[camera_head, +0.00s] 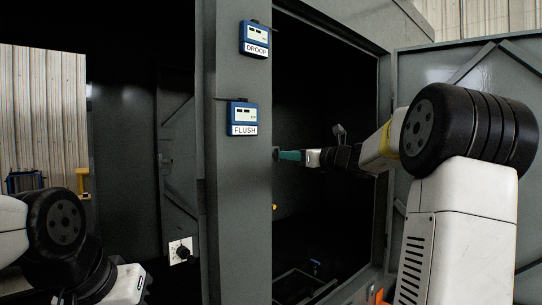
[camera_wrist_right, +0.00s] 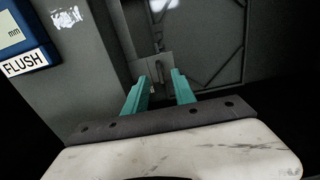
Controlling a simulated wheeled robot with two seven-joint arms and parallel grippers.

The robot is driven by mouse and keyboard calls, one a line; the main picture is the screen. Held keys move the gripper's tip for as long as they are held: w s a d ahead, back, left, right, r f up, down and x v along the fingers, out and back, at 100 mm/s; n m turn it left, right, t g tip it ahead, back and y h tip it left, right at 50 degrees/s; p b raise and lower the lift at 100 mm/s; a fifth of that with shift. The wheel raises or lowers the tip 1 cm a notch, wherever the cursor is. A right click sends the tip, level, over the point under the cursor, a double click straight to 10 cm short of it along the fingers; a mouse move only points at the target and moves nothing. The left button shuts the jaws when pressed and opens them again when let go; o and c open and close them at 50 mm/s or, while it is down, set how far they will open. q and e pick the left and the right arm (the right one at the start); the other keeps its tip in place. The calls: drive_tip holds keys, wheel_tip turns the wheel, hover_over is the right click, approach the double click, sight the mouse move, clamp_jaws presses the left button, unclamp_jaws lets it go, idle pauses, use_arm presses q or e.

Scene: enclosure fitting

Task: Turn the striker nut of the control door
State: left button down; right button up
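My right gripper (camera_head: 288,155) reaches from the right to the inner edge of the grey centre post (camera_head: 238,190). In the right wrist view its two teal fingers (camera_wrist_right: 160,82) stand apart, with a gap between them. Just beyond the fingertips is a small grey metal bracket (camera_wrist_right: 157,64), which may carry the striker; I cannot make out the nut clearly, nor whether the fingers touch it. A dark panel with a black knob on a white plate (camera_head: 181,251) shows left of the post. My left arm is at the lower left; its fingers do not show.
Two blue gauges, DROOP (camera_head: 255,40) and FLUSH (camera_head: 243,118), sit on the post. The FLUSH gauge (camera_wrist_right: 22,42) is close by in the right wrist view. A braced grey door (camera_head: 455,75) stands open at the right. The enclosure opening (camera_head: 315,215) is dark.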

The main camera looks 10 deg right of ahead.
sight(275, 155)
drive_tip(key=x, duration=0.5)
drive_tip(key=shift+a, duration=0.1)
clamp_jaws()
